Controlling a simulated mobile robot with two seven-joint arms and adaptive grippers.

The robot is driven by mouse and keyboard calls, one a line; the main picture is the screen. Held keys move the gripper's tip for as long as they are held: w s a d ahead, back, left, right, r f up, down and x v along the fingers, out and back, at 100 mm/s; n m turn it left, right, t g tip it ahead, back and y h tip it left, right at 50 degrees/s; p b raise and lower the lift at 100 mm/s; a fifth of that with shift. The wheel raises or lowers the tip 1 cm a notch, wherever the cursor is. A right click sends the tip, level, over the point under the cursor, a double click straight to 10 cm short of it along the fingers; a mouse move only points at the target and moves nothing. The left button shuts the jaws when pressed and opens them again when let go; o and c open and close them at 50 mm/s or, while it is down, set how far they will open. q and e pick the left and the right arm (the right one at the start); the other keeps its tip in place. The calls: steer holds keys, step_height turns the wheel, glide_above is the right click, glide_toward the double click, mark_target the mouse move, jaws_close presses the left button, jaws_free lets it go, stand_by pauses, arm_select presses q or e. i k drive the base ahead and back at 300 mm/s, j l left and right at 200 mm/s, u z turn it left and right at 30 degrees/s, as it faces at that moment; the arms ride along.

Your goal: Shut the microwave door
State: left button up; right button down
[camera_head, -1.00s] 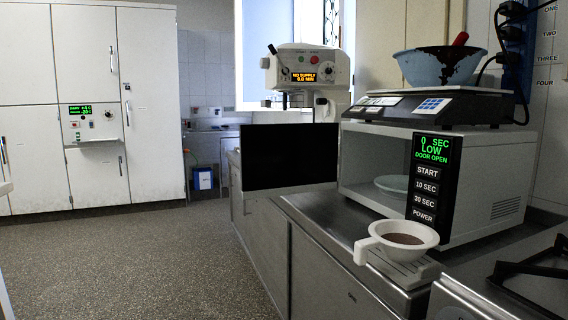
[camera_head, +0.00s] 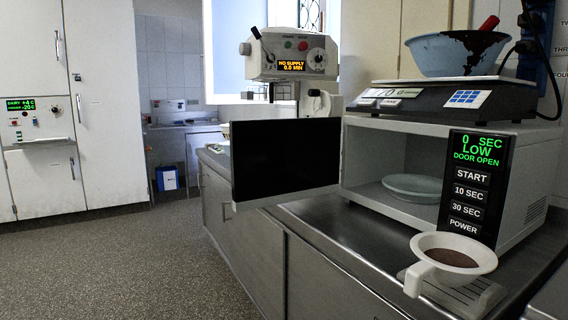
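The microwave (camera_head: 525,180) stands on the steel counter at the right, its front facing left. Its display panel (camera_head: 475,185) reads "0 SEC LOW DOOR OPEN". The black door (camera_head: 286,160) stands wide open, sticking out to the left beyond the counter's front edge. A pale plate (camera_head: 412,187) lies inside the open cavity. Neither of my grippers shows in the head view.
A white cup (camera_head: 452,262) with brown contents sits on a small grey scale-like base in front of the panel. A weighing scale (camera_head: 455,98) with a blue bowl (camera_head: 450,54) rests on the microwave. A mixer-like machine (camera_head: 290,55) stands behind the door. The floor at left is clear.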

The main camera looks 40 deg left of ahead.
mark_target(273, 161)
steer(key=i+j+z, duration=0.1)
steer(key=j+z, duration=0.15)
steer(key=j, duration=0.85)
steer(key=j+z, duration=0.3)
steer(key=j, duration=0.85)
steer(key=j+z, duration=0.25)
steer(key=j, duration=0.85)
steer(key=k, duration=0.05)
